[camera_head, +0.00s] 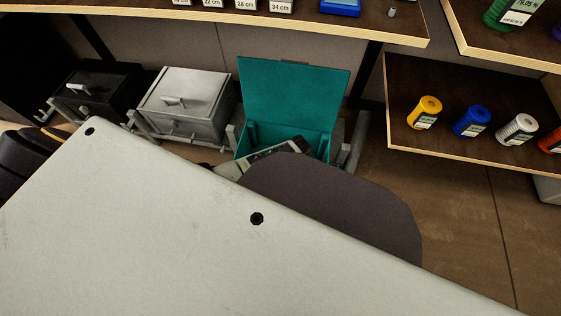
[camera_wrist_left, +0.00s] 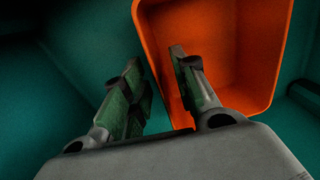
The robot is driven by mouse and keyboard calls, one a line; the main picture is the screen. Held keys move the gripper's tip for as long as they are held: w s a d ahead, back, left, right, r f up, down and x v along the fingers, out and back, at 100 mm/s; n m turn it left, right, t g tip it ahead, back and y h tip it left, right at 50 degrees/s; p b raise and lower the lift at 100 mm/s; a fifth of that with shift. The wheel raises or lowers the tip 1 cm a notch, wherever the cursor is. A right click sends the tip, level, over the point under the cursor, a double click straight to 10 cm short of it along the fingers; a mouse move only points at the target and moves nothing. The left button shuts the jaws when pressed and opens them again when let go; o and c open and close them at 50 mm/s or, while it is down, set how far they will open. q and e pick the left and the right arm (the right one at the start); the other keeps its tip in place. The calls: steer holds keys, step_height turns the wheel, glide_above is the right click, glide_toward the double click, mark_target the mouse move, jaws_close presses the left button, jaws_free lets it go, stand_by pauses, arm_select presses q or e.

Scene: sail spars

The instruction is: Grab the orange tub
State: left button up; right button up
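The orange tub (camera_wrist_left: 235,50) shows in the left wrist view, inside a teal box (camera_wrist_left: 60,120). My left gripper (camera_wrist_left: 153,60) is open, with its fingers apart on either side of the tub's left wall. The right-hand finger is over the tub's inside and the left-hand finger is outside it. I cannot tell whether either finger touches the wall. In the head view the teal box (camera_head: 295,92) has its lid up; the tub and my left fingertips are hidden there. My right gripper is not in view.
A white lidded box (camera_head: 187,97) and a black lidded box (camera_head: 97,88) stand left of the teal one. A shelf at right holds a yellow spool (camera_head: 425,112), a blue spool (camera_head: 473,121), a white spool (camera_head: 517,129) and an orange one (camera_head: 551,139). Another shelf edge (camera_head: 330,28) overhangs the boxes.

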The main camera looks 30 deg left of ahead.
arm_select(q)
jaws_close()
steer(key=shift+r, duration=0.2)
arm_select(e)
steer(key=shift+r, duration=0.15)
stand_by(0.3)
arm_select(q)
steer(key=shift+r+p, duration=0.85)
steer(key=shift+r, duration=0.25)
step_height(320, 180, up, 6)
steer(key=p, duration=0.3)
steer(key=shift+p, duration=0.3)
steer(key=shift+r+p, duration=0.3)
steer(key=shift+r, duration=0.4)
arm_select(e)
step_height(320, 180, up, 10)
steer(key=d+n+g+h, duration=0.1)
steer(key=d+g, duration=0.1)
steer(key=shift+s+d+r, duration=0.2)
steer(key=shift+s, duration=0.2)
